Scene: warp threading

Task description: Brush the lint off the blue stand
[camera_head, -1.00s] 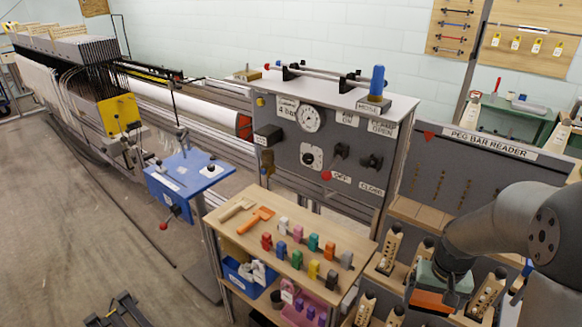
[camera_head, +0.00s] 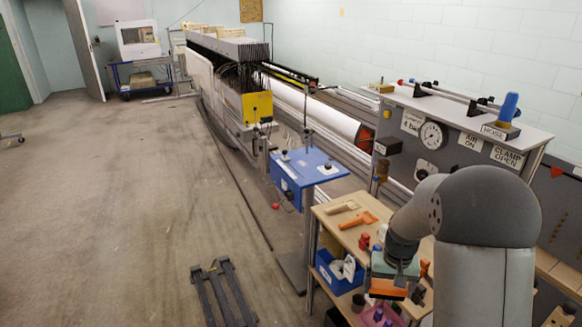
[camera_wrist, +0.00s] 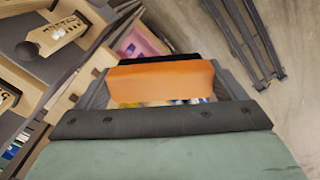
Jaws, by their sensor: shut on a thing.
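The blue stand (camera_head: 303,168) is in the middle of the head view, beside the yellow-ended machine. Small pale and dark items show on its top, but I cannot make out lint at this size. My gripper (camera_head: 393,284) is low and right of the stand, in front of the wooden bench. It is shut on an orange block (camera_head: 386,290), which also fills the middle of the wrist view (camera_wrist: 160,82). I cannot tell whether this block is a brush. The gripper is well apart from the stand.
The wooden bench (camera_head: 330,218) holds a tan tool (camera_head: 343,207), an orange tool (camera_head: 358,220) and coloured pegs. A blue bin (camera_head: 337,270) sits on its lower shelf. The control cabinet (camera_head: 460,120) stands behind. A black floor frame (camera_head: 223,292) lies front left; open floor is beyond it.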

